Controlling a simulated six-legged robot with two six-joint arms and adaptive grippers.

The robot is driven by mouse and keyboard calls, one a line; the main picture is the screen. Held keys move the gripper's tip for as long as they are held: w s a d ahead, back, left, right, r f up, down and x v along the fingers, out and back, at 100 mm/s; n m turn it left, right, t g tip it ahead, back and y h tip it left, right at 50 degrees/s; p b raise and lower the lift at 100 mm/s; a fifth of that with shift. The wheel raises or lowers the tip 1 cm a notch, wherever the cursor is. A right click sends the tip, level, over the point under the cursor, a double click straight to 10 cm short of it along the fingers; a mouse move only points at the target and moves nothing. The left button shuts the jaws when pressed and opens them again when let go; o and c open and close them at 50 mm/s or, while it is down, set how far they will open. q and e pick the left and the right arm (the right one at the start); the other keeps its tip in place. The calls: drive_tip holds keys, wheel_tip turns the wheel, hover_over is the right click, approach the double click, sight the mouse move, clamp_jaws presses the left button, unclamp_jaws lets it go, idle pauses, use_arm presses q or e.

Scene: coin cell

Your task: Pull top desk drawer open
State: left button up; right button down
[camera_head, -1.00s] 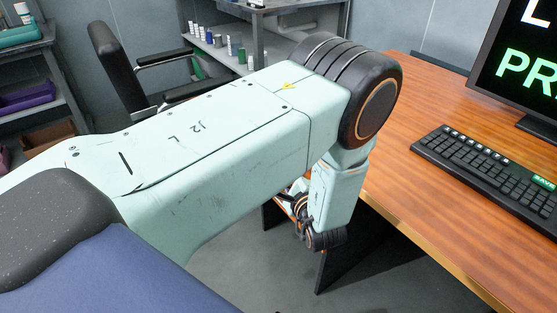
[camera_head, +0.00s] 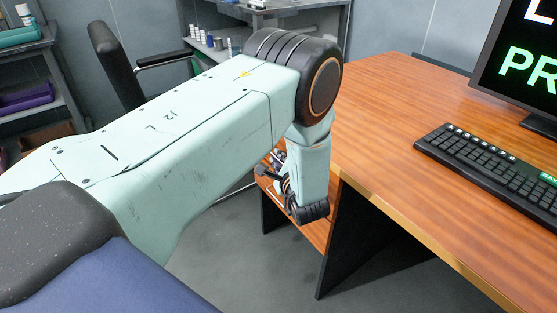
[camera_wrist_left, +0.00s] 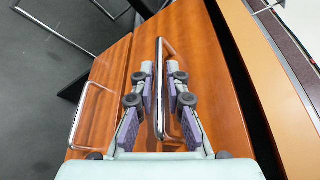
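The top desk drawer (camera_wrist_left: 205,65) has an orange wood front in the left wrist view, beside the desk's edge. Its chrome bar handle (camera_wrist_left: 159,115) runs between the two fingers of my left gripper (camera_wrist_left: 160,69). The fingers are partly open, one on each side of the bar, with narrow gaps showing. In the head view my left gripper (camera_head: 287,180) is low beside the desk's left end, partly hidden by its own wrist. I cannot tell whether the drawer is ajar. My right gripper is not in view.
A lower drawer with another chrome handle (camera_wrist_left: 75,125) shows at left in the wrist view. The desk top (camera_head: 385,125) holds a keyboard (camera_head: 490,170) and a monitor (camera_head: 525,60). A black chair (camera_head: 115,65) and a grey shelf (camera_head: 265,12) stand behind my arm.

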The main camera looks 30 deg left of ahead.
use_arm(q)
clamp_jaws()
drive_tip(key=shift+s, duration=0.15)
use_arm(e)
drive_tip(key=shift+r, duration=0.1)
